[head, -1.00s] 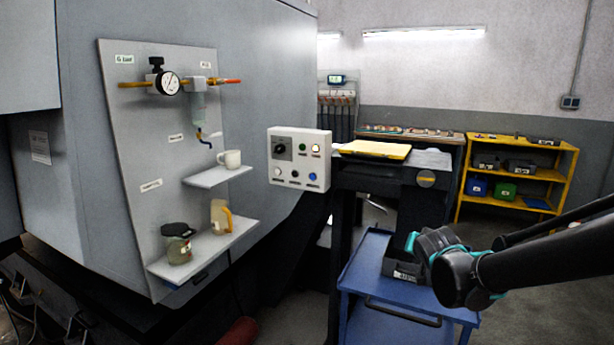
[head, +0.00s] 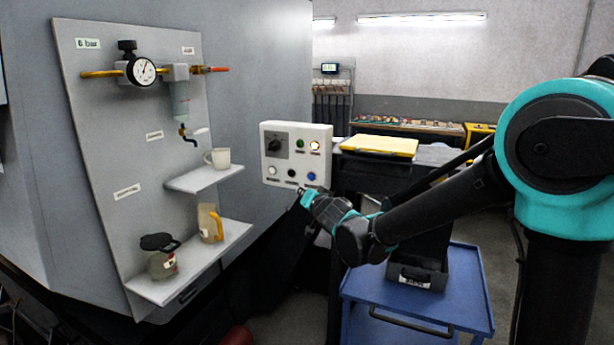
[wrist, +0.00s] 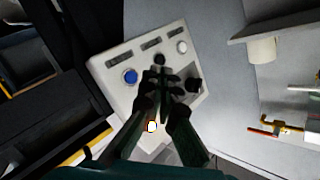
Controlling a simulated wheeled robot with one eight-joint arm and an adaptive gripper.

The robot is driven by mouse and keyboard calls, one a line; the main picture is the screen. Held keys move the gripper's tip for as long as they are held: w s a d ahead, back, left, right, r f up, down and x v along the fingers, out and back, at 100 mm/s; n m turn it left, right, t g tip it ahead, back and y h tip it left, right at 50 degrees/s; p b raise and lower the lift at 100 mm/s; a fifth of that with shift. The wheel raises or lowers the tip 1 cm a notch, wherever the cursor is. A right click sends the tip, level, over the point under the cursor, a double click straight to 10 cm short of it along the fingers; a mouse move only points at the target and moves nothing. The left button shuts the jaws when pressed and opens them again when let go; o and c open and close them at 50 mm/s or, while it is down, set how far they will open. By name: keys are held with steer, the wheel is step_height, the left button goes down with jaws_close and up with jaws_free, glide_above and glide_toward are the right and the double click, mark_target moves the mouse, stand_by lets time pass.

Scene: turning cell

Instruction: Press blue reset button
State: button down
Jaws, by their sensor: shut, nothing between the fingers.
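The blue reset button (head: 311,177) is at the lower right of the white control panel (head: 268,153). It also shows in the wrist view (wrist: 130,76), left of my fingertips and not covered. My gripper (head: 306,194) is in front of the panel, just below the blue button in the head view. In the wrist view my gripper (wrist: 162,76) is shut and empty, with its fingers over the middle of the panel near the black button (wrist: 159,58). I cannot tell whether the fingertips touch the panel. The green button is hidden behind the fingers in the wrist view.
To the left, a grey board holds a gauge (head: 141,71), a mug (head: 217,158) and jars on shelves. A blue cart (head: 455,300) stands below my arm.

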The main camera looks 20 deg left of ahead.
mark_target(311, 177)
steer(key=shift+a+r+y, duration=0.15)
steer(key=shift+a+y, duration=0.15)
steer(key=shift+a, duration=0.65)
steer(key=shift+w+d, duration=0.2)
steer(key=shift+w, duration=1.95)
steer(key=shift+w+d, duration=0.15)
steer(key=shift+w, duration=2)
steer(key=shift+w, duration=0.2)
steer(key=shift+w, duration=0.25)
steer(key=shift+w, duration=0.4)
steer(key=shift+s, duration=0.8)
